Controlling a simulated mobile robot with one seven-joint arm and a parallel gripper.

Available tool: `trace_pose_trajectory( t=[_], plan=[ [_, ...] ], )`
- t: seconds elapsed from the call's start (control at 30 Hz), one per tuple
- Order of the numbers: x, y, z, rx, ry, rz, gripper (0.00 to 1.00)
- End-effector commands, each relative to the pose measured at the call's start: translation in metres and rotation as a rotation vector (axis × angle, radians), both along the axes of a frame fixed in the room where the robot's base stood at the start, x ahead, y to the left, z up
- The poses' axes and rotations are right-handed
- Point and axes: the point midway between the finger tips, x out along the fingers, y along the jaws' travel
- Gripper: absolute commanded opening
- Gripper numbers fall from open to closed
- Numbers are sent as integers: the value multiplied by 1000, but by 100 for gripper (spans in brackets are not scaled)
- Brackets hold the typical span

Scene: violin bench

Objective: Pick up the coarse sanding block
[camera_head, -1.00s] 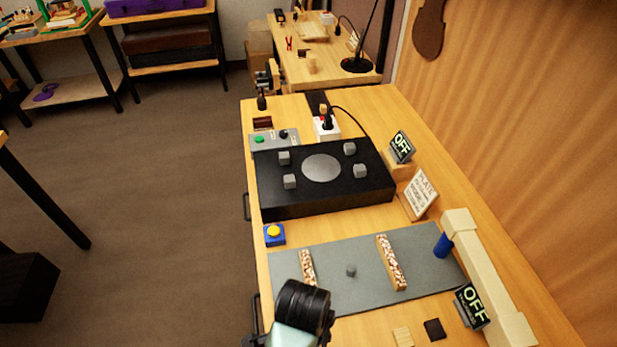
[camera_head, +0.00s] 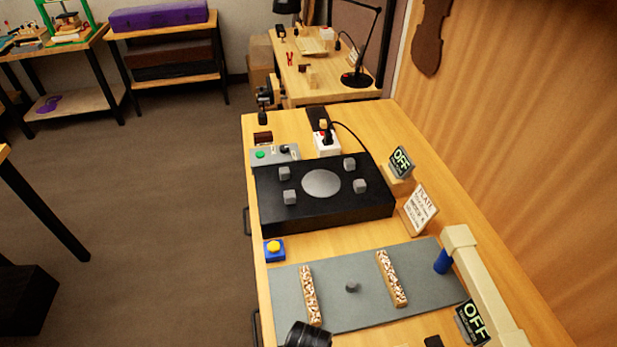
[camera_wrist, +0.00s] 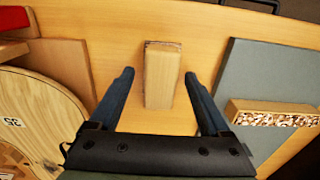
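A light wooden block (camera_wrist: 161,80) lies on the bench in the wrist view, with a thin darker rough edge at its far end. It looks like a sanding block, but I cannot tell its grit. My gripper (camera_wrist: 158,75) is open, with one finger on each side of the block and a visible gap to each. I cannot tell how far the fingertips are above the bench. In the head view only a dark part of my arm shows at the bottom edge, and the gripper and this block are not visible.
A grey plate (camera_wrist: 255,70) with a speckled strip (camera_wrist: 270,116) lies right of the block. In the head view, a black box (camera_head: 325,215) and a beige arched bar (camera_head: 480,270) stand on the bench.

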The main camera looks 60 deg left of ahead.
Motion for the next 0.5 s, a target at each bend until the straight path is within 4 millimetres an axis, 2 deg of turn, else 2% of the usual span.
trace_pose_trajectory(
  t=[0.03, 0.07, 0.43, 0.5],
  plan=[
    [0, 0, 0, 0, 0, 0, 72],
    [0, 0, 0, 0, 0, 0, 67],
    [0, 0, 1, 0, 0, 0, 0],
    [0, 0, 1, 0, 0, 0, 0]
  ],
)
